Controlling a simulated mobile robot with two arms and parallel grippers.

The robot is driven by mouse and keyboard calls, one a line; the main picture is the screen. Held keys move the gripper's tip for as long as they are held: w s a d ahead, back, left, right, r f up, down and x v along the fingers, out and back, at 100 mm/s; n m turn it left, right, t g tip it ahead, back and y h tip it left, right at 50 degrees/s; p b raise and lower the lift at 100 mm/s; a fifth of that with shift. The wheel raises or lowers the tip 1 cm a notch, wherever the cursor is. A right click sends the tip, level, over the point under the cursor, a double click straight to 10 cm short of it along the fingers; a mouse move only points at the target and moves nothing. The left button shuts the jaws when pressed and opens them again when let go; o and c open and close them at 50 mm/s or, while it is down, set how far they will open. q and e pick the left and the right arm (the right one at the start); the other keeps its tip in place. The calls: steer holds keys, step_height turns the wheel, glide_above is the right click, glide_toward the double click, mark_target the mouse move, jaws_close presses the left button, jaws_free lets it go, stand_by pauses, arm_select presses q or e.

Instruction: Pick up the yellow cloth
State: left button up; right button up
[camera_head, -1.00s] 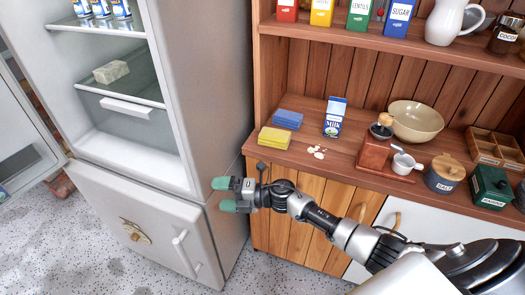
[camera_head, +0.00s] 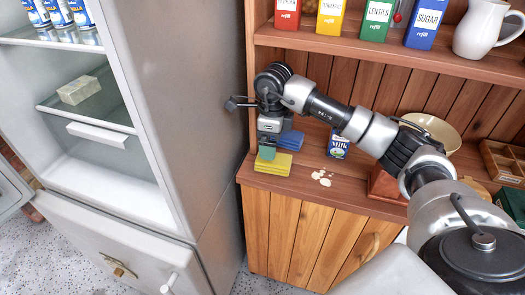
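The folded yellow cloth (camera_head: 269,184) lies on the wooden counter near its left end. My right gripper (camera_head: 267,153) points down over the back part of the yellow cloth. One green fingertip shows and covers part of the cloth; the other finger is hidden, so I cannot tell how far apart they are or whether they touch the cloth. My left gripper is not in view.
A folded blue cloth (camera_head: 292,141) lies right behind the yellow one. The fridge (camera_head: 185,95) stands to the left. A shelf (camera_head: 340,43) with refill boxes runs above.

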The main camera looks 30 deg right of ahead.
mark_target(273, 163)
steer(key=shift+s+d+f, duration=0.1)
step_height(273, 163, down, 7)
steer(key=shift+s, duration=0.15)
stand_by(0.3)
steer(key=c, duration=1)
